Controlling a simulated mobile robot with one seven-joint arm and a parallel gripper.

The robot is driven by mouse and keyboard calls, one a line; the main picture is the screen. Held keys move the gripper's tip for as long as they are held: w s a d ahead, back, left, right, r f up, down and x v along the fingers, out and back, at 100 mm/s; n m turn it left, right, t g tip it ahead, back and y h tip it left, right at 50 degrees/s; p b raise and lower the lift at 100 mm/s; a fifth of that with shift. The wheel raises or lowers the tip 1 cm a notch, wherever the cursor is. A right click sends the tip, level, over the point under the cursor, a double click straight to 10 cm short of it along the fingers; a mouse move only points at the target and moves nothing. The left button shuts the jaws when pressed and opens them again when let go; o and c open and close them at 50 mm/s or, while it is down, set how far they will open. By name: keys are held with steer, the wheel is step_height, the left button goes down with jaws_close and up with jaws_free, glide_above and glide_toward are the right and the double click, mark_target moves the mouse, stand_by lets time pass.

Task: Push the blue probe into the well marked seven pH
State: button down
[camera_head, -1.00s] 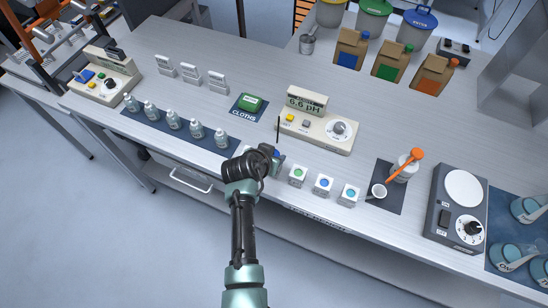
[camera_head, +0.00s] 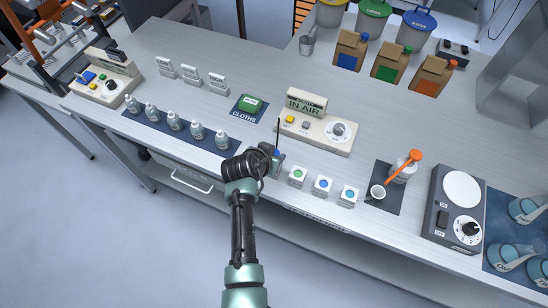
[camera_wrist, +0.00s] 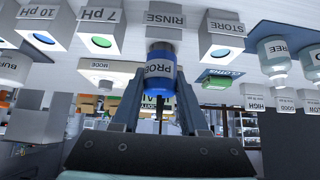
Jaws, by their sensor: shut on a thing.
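My gripper (camera_wrist: 160,98) is shut on the blue probe (camera_wrist: 160,72), a blue cylinder with a label. In the wrist view, which looks upside down, the probe is in front of the rinse well (camera_wrist: 165,19). The well marked 7 pH (camera_wrist: 103,32), a white block with a green ring, is just left of it. In the head view the green-ringed well (camera_head: 298,176) is right of my gripper (camera_head: 271,152). My wrist hides part of the probe and the bench under it. The meter (camera_head: 317,130) display reads IN AIR.
A blue-ringed well (camera_head: 322,186) and a teal one (camera_head: 349,195) stand to the right of the green one. The store well (camera_wrist: 226,28) is on the other side of rinse. The meter stands behind the wells. Several bottles (camera_head: 174,120) line the mat at left.

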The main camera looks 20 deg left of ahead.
steer(key=shift+r+p, duration=2.8)
steer(key=shift+r, duration=0.75)
